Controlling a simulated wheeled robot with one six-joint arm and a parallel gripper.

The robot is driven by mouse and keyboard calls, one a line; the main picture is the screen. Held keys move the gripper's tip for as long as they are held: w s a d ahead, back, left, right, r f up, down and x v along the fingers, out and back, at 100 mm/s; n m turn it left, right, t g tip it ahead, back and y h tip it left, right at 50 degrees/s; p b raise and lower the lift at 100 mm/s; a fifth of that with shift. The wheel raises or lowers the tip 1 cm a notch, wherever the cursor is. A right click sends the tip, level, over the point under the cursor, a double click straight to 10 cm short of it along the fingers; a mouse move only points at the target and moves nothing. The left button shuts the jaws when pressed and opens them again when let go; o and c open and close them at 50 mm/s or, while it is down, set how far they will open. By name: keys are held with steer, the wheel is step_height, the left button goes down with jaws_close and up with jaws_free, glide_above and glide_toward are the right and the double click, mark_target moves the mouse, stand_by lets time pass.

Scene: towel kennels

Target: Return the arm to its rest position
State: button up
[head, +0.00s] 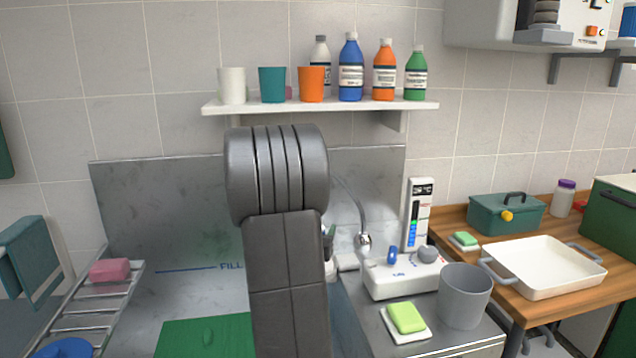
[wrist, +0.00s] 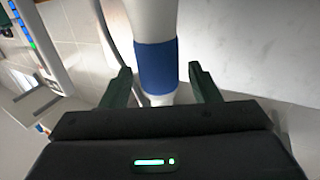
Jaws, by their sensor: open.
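My gripper (wrist: 159,75) is open in the wrist view, with its two dark green fingers apart. A white cylindrical thing with a blue band (wrist: 156,62) shows between and beyond the fingers. I cannot tell how close it is or whether a finger touches it. In the head view my raised grey arm stands in the middle and hides my gripper and part of the sink area behind it.
A shelf (head: 420,104) with cups and bottles is on the wall above. Right of my arm are a white control box (head: 400,280), a grey cup (head: 465,296) and a green sponge (head: 406,317). A white tray (head: 545,270) lies farther right. A rack (head: 90,308) is left.

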step_height(320, 180, up, 7)
steer(key=p, duration=0.5)
steer(key=shift+r+p, duration=0.15)
steer(key=shift+p, duration=0.25)
